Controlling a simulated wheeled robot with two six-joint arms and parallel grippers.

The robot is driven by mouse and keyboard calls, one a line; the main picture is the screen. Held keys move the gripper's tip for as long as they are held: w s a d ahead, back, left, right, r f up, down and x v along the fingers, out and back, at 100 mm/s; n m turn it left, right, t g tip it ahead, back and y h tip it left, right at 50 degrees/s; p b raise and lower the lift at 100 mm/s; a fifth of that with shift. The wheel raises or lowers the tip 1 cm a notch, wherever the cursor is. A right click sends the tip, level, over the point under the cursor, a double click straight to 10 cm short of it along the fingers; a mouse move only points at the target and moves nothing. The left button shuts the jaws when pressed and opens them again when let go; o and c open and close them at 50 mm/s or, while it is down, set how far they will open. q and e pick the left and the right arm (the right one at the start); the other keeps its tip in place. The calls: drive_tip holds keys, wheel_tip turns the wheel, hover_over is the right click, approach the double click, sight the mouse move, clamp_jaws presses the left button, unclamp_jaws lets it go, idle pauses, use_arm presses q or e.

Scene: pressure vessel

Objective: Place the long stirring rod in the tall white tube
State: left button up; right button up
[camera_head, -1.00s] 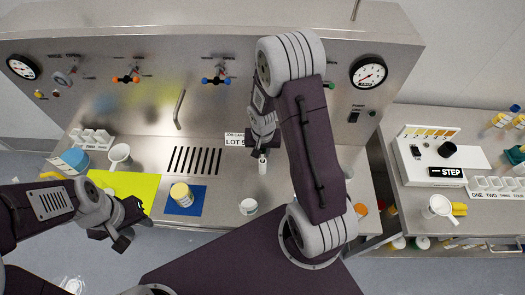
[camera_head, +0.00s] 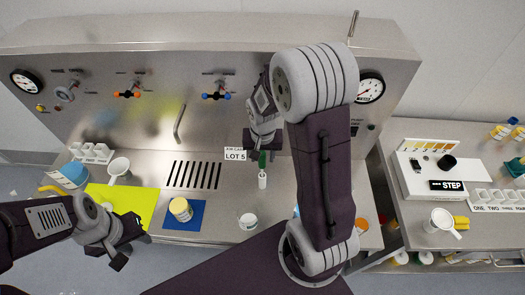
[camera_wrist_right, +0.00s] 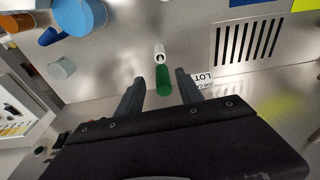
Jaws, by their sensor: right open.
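The white tube (camera_head: 262,181) stands on the steel worktop below my right gripper, and its rim also shows in the right wrist view (camera_wrist_right: 159,49). A green cylindrical piece, seemingly the end of the stirring rod (camera_head: 262,160), lines up with the tube's mouth; it shows between my fingers in the right wrist view (camera_wrist_right: 163,81). I cannot tell how far the rod is inside the tube. My right gripper (camera_wrist_right: 158,92) is open, its fingers apart on both sides of the green piece. My left gripper (camera_head: 131,240) hangs empty at the front left; its opening is unclear.
A white cup (camera_head: 248,221) stands in front of the tube, and a yellow-lidded jar (camera_head: 181,210) on a blue mat (camera_head: 199,217). The LOT 5 sign (camera_head: 236,155) is behind. A side table with the STEP device (camera_head: 435,170) is at right.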

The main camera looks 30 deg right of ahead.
drive_tip(key=s+a+r+n+y, duration=0.1)
drive_tip(key=s+a+r+n, duration=0.1)
drive_tip(key=s+a+n, duration=0.6)
wheel_tip(320, 180, down, 14)
drive_tip(key=s+d+m+b, duration=0.1)
drive_tip(key=d+m+b, duration=0.1)
drive_tip(key=b, duration=1.2)
drive_tip(key=shift+s, duration=0.4)
drive_tip(key=shift+r, duration=0.1)
